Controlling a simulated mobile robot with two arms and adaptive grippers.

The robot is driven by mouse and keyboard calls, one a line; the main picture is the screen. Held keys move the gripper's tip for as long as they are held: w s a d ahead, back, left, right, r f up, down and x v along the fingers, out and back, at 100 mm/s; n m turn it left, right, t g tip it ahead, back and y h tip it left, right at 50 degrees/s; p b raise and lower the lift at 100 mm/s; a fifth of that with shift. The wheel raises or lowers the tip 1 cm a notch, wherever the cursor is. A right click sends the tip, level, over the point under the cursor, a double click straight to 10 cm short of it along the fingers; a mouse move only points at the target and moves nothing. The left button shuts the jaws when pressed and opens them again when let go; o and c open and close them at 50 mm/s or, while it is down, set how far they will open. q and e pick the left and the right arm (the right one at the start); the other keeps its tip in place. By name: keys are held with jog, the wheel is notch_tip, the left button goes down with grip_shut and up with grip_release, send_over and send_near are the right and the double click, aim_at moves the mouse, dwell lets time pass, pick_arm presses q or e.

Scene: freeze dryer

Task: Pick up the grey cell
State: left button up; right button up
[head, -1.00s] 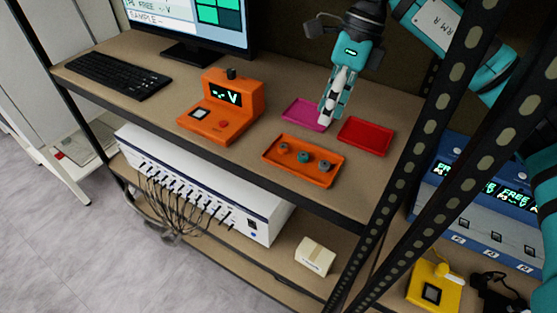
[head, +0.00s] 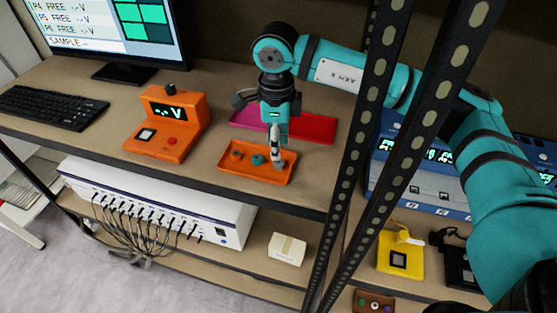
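The orange tray (head: 231,172) lies on the upper shelf with three small round cells in it. The grey cell (head: 281,167) is at its right end, mostly hidden by my gripper. The teal cell (head: 257,160) is in the middle and an orange-brown cell (head: 237,155) is at the left. My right gripper (head: 278,163) points straight down with its fingertips at the grey cell. I cannot tell whether the fingers are closed on it. My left gripper is not in view.
A magenta tray (head: 243,119) and a red tray (head: 318,127) lie behind the orange tray. An orange tester (head: 168,125) stands to the left, near a keyboard (head: 52,108) and monitor (head: 110,35). A black perforated post (head: 348,150) rises to the right.

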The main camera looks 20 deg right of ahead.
aim_at(278, 162)
jog(key=shift+s+d+f+p, duration=0.1)
jog(key=shift+f+p, duration=0.25)
jog(key=shift+f, duration=0.05)
notch_tip(278, 162, down, 4)
jog(key=shift+r+p, duration=0.2)
jog(key=shift+p, duration=0.7)
jog(key=shift+f, duration=0.4)
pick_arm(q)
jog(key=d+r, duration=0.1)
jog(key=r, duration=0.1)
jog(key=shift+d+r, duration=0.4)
pick_arm(e)
jog(key=shift+c, duration=0.3)
jog(key=c, duration=0.6)
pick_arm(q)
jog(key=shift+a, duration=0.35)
pick_arm(e)
jog(key=shift+c, duration=0.2)
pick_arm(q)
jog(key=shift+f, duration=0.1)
pick_arm(e)
jog(key=shift+r, duration=0.15)
